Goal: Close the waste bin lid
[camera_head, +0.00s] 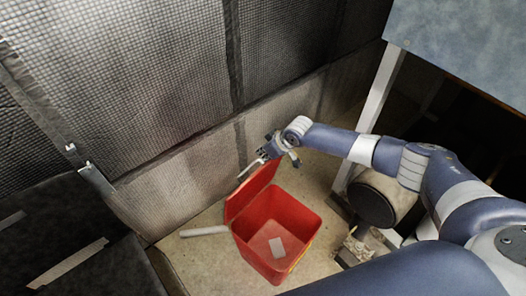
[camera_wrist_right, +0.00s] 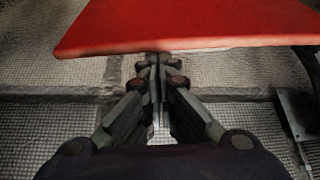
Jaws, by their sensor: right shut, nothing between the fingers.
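The red waste bin (camera_head: 302,232) stands open on the floor, with a small pale item (camera_head: 277,248) inside it. Its red lid (camera_head: 250,192) is raised and tilted up along the bin's left rear side. My right gripper (camera_head: 246,172) is shut and empty at the lid's upper edge, on the wall side. In the right wrist view the lid (camera_wrist_right: 190,25) spans the top, just beyond the closed fingertips (camera_wrist_right: 156,62). I cannot tell whether they touch it. My left gripper is not in view.
A mesh-textured padded wall (camera_head: 150,90) rises close behind the lid. A pale bar (camera_head: 204,231) lies left of the bin. A dark box-like surface (camera_head: 75,245) is at lower left. A dark cylindrical machine (camera_head: 375,203) and a rack post (camera_head: 378,95) stand at right.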

